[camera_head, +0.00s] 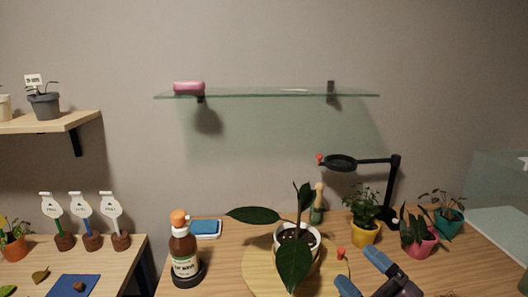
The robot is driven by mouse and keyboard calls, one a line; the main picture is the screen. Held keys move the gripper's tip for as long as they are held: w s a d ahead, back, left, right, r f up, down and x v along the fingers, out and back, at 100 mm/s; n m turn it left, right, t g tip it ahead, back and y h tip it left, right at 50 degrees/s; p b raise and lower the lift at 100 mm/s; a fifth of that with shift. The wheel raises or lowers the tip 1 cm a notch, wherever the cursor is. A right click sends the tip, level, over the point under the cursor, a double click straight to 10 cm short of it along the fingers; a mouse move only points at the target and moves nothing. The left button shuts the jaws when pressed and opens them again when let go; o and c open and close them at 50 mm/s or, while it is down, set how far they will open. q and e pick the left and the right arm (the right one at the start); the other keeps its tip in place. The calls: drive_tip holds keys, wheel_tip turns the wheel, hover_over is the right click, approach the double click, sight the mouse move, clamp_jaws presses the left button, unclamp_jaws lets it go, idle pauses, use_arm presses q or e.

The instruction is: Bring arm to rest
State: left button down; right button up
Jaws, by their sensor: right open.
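My right gripper (354,267) is at the bottom of the head view, right of centre. Its two blue-tipped fingers are apart, with nothing seen between them. It is over the wooden table (215,268), to the right of a large-leaved plant (293,262) in a white pot (316,240). The pot stands on a round wooden board (258,272). A small red ball (340,253) shows just above the fingertips; I cannot tell what it belongs to. My left gripper is out of view.
A brown bottle (184,252) stands at the table's left. Behind my right gripper are a yellow pot (365,234), a pink pot (419,244), a teal pot (448,222) and a black lamp (391,190). A glass shelf (270,94) hangs above.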

drive_tip(key=s+d+f+m+g+h, duration=0.1)
drive_tip(key=s+d+f+m+h, duration=0.2)
drive_tip(key=d+f+m+h, duration=0.45)
drive_tip(key=s+d+f+m+g+h, duration=0.2)
drive_tip(key=s+d+f+m+h, duration=0.15)
drive_tip(key=m+h, duration=0.6)
drive_tip(key=s+f+m+g+y, duration=0.2)
drive_tip(key=s+f+g, duration=0.4)
drive_tip(key=s, duration=0.3)
drive_tip(key=s+f+m+g+y, duration=0.1)
drive_tip(key=s+f+m+g, duration=0.1)
drive_tip(key=s+f+g, duration=0.55)
drive_tip(key=w+f+n+t, duration=0.1)
drive_tip(key=w+f+t, duration=0.5)
drive_tip(key=f+t, duration=0.2)
drive_tip(key=shift+a+f+t+y, duration=0.15)
drive_tip(key=shift+f+t+y, duration=0.15)
drive_tip(key=shift+t, duration=0.85)
